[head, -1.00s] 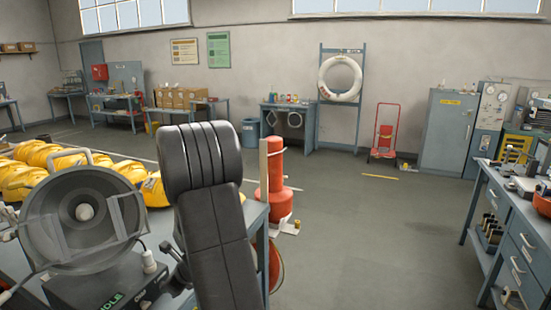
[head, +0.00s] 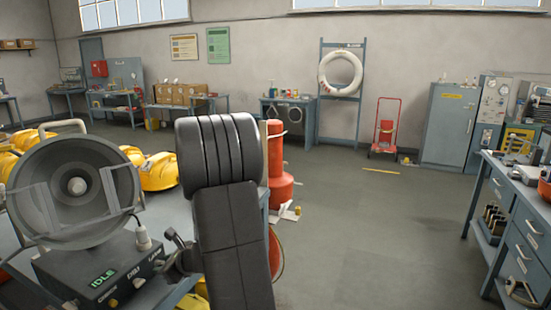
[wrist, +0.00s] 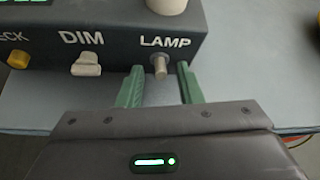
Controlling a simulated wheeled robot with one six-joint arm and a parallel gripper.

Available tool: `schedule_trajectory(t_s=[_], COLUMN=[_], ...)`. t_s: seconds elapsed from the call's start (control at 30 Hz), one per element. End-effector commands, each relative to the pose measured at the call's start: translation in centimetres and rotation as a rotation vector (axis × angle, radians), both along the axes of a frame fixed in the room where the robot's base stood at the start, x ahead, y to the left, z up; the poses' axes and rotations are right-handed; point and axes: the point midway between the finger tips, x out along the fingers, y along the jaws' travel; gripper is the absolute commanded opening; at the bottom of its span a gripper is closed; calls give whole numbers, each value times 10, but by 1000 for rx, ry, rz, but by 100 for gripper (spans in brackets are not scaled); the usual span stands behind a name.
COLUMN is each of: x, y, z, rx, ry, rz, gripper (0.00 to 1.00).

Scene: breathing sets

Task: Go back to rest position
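My gripper (wrist: 160,69) is open in the wrist view, with its two green fingers apart. The metal LAMP toggle (wrist: 160,66) stands between and just beyond the fingertips, on the front of a dark control box (wrist: 115,62). I see a gap on each side of it. The DIM switch (wrist: 87,64) and a yellow CHECK button (wrist: 18,59) are to its left. In the head view the control box (head: 75,280) reads IDLE and stands under a round dark housing (head: 60,170). My black arm hides part of the bench there.
A red-orange cylinder (head: 277,165) stands just right of my arm. A blue workbench (head: 510,215) with drawers is at the right. The floor between is open, with a red hand truck (head: 386,128) at the back.

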Motion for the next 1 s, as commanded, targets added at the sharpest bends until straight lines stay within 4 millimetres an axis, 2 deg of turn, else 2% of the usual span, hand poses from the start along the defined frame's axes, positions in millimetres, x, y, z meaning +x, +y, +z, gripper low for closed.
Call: schedule_trajectory(t_s=[0.03, 1.0], x=[0, -1], y=[-1, -2], z=[-6, -17], rx=[13, 282], ry=[-6, -116], rz=[-1, 0], gripper=[33, 33])
